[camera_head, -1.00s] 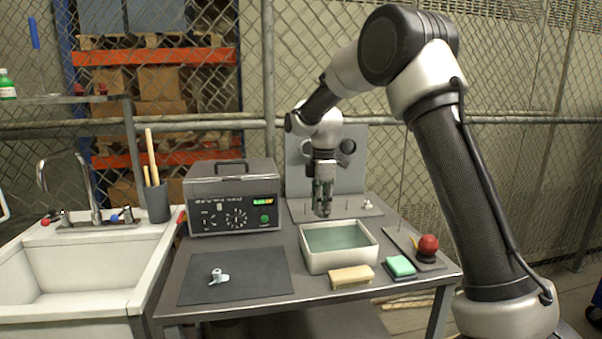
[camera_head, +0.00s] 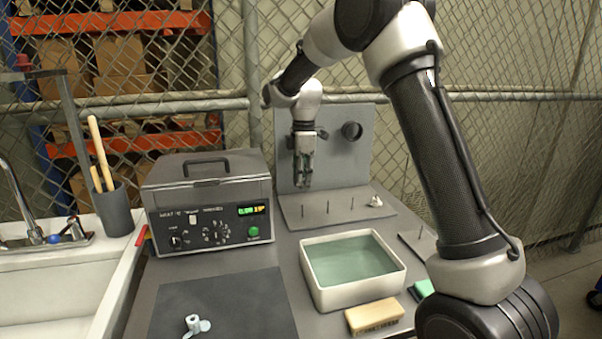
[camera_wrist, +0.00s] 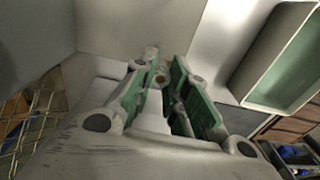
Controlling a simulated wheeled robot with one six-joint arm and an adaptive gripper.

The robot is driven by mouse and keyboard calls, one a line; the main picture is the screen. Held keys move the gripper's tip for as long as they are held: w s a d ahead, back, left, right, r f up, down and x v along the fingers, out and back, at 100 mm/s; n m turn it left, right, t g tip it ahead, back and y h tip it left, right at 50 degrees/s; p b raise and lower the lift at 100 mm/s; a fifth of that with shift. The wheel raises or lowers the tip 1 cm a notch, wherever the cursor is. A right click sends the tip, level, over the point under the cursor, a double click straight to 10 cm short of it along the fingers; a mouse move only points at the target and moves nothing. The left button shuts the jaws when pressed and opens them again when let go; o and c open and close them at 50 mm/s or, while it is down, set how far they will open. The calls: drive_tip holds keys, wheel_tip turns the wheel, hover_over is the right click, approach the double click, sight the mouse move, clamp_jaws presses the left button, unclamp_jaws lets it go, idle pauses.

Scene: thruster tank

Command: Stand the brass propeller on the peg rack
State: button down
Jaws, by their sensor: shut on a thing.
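The peg rack (camera_head: 345,208) is a grey board with several thin upright pegs, set at the back of the bench against a grey upright panel. My gripper (camera_head: 304,184) points down over the left part of the rack, its tips above the board. In the wrist view my gripper (camera_wrist: 166,76) is shut on a small brownish thing, which I take for the brass propeller (camera_wrist: 161,79); the fingers hide most of it. I cannot tell whether it touches a peg. A pale propeller (camera_head: 375,201) sits at the rack's right end. A light grey-blue propeller (camera_head: 194,325) lies on the dark mat.
A white tank of greenish water (camera_head: 312,281) stands in front of the rack, with a tan sponge block (camera_head: 374,316) before it. A grey heater box (camera_head: 208,200) stands left of the rack. The dark mat (camera_head: 230,300) is mostly clear.

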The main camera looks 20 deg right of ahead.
drive_tip(key=shift+f, duration=2.35)
drive_tip(key=shift+f, duration=2.5)
idle(1.6)
drive_tip(key=c, duration=1.3)
unclamp_jaws()
drive_tip(key=shift+r, duration=4)
